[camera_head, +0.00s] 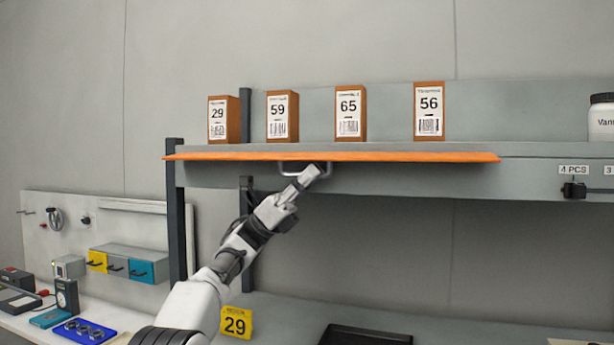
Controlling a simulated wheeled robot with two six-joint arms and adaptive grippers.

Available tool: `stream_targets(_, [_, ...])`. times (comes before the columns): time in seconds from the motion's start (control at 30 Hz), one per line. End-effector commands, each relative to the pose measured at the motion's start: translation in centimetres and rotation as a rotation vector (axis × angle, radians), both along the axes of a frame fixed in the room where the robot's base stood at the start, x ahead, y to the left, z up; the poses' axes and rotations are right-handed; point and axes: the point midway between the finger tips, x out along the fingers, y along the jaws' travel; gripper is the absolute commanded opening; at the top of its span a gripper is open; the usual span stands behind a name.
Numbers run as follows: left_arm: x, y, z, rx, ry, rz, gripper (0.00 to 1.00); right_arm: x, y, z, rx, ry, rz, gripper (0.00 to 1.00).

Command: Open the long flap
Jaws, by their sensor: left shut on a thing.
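The long flap (400,156) is an orange panel along the front of the upper shelf, seen nearly edge-on. A grey bar handle (325,172) hangs beneath it, left of its middle. My left gripper (311,173) reaches up from below and is shut on the handle. Its fingers hide part of the handle. My right gripper is not in view.
Brown boxes labelled 29 (218,118), 59 (278,116), 65 (348,113) and 56 (429,110) stand on the shelf above. A yellow 29 card (236,322) and a black tray (366,335) are below. A pegboard (90,225) stands left. Space under the flap is free.

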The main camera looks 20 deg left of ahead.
Motion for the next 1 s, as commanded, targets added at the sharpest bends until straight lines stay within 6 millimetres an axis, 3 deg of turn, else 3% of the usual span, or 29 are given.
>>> stream_targets(0.03, [0.0, -0.1, 0.1, 0.000, 0.001, 0.001, 0.00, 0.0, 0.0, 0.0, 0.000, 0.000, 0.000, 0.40])
stream_targets(0.1, [0.0, -0.1, 0.1, 0.000, 0.000, 0.000, 0.33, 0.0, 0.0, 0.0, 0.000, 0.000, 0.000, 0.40])
stream_targets(0.13, [0.0, -0.1, 0.1, 0.000, 0.000, 0.000, 0.37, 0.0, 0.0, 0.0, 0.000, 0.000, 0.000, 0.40])
stream_targets(0.63, [0.1, 0.3, -0.2, -0.001, 0.001, 0.001, 0.37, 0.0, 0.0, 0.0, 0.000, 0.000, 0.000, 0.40])
stream_targets(1.0, [0.4, 4.8, -4.9, 0.000, 0.001, 0.002, 0.37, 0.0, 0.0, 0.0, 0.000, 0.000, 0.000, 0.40])
